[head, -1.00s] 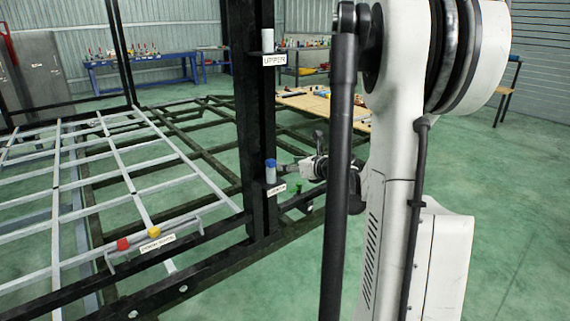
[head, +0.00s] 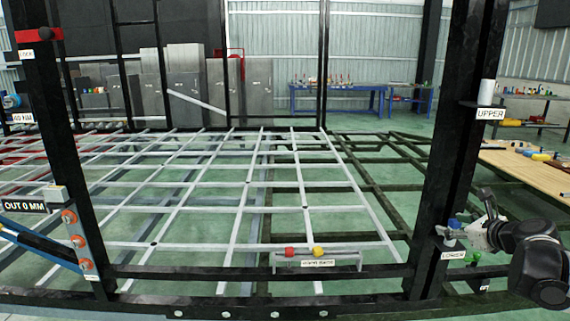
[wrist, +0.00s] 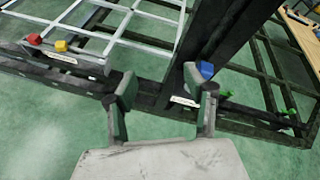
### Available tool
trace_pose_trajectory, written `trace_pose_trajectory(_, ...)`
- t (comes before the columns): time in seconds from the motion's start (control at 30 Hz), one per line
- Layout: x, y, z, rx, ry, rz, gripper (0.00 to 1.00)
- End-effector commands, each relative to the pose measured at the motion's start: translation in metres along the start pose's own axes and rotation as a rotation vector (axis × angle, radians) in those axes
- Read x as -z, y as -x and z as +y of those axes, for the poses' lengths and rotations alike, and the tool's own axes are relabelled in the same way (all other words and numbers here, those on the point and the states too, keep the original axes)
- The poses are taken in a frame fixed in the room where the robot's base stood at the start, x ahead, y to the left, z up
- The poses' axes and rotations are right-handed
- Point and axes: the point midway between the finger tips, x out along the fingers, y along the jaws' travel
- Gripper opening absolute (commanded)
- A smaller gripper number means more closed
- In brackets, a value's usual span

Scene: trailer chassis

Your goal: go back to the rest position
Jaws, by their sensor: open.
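My gripper (head: 448,236) is at the right of the head view, by the shelf labelled LOWER on a black post (head: 455,130). In the wrist view its two fingers (wrist: 158,84) stand apart with nothing between them. A blue-topped cylinder (head: 454,224) stands on the LOWER shelf. In the wrist view its blue top (wrist: 206,69) shows just beyond the right finger. I cannot tell whether the finger touches it; its lower part is hidden.
A white cylinder (head: 488,92) stands on the UPPER shelf. Red (head: 291,252) and yellow (head: 318,251) pieces sit on a labelled bracket on the chassis rail. Black posts and rails surround the arm. A wooden workbench (head: 530,170) stands at the right. Green floor shows in the wrist view.

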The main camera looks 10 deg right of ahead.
Motion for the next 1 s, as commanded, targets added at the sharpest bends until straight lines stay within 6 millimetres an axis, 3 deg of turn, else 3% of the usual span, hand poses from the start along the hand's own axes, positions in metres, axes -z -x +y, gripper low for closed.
trace_pose_trajectory(0.03, -0.020, 0.006, 0.022, -0.034, 0.101, 0.015, 0.48)
trace_pose_trajectory(0.1, -0.037, 0.013, 0.049, -0.078, 0.254, 0.037, 0.48)
trace_pose_trajectory(0.4, -0.091, 0.061, 0.157, -0.269, 0.915, 0.080, 0.48)
trace_pose_trajectory(0.7, -0.110, 0.130, 0.244, -0.458, 1.586, 0.045, 0.48)
trace_pose_trajectory(1.0, -0.103, 0.201, 0.301, -0.628, 2.251, -0.054, 0.48)
